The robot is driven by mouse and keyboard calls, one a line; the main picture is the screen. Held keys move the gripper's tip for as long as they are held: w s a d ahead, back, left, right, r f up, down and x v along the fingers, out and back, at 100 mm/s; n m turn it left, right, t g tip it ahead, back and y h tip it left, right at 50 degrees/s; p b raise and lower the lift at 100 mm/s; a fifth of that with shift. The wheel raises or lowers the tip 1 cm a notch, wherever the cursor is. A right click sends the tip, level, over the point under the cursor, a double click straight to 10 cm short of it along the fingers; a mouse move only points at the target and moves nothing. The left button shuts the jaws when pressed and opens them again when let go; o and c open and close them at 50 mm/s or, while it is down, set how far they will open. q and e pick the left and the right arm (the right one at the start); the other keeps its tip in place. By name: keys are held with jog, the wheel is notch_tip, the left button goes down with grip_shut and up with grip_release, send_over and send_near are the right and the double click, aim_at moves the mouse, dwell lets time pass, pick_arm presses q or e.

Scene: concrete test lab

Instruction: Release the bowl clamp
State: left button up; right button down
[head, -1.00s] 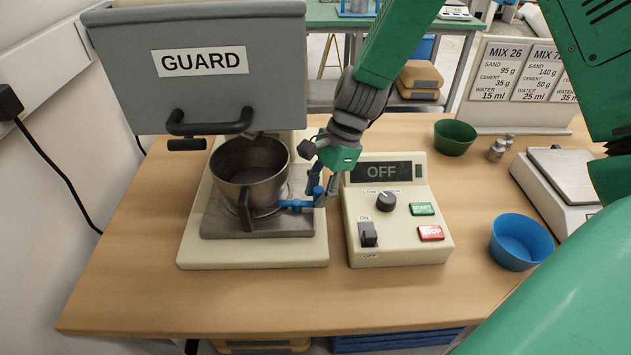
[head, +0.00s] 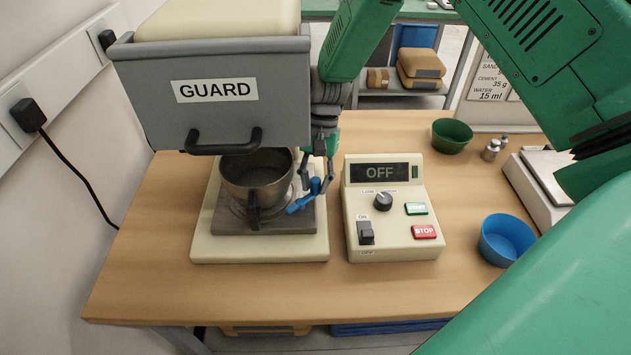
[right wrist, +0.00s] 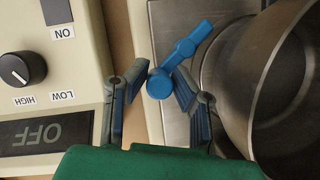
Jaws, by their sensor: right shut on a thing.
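The steel bowl (head: 256,180) sits upright on the mixer's metal plate (head: 232,222), under the raised grey guard (head: 290,100). The blue clamp lever (head: 298,205) is at the bowl's right front, slanting back to the right. My right gripper (head: 322,184) reaches down from behind and is shut on the lever's knob end. In the right wrist view the lever's round blue knob (right wrist: 160,84) is between my two fingers, and the bowl wall (right wrist: 285,85) is beside the right finger. My left gripper is not in view.
The control box (head: 392,215) stands close to the right of the mixer; its display reads OFF. A green bowl (head: 452,137), a blue bowl (head: 507,240), small metal weights (head: 492,150) and a scale (head: 545,185) are farther right. The front table strip is clear.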

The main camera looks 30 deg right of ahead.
jog(key=shift+w+d+n, duration=0.1)
jog(key=shift+w+n, duration=0.1)
jog(key=shift+n, duration=0.1)
jog(key=c, duration=1.4)
grip_release()
jog(key=shift+o, duration=0.2)
jog(key=shift+w, duration=0.1)
jog(key=shift+d, duration=0.1)
jog(key=v, duration=1.1)
jog(key=shift+w+r, duration=0.3)
jog(key=shift+d, duration=0.1)
jog(key=shift+s, duration=0.1)
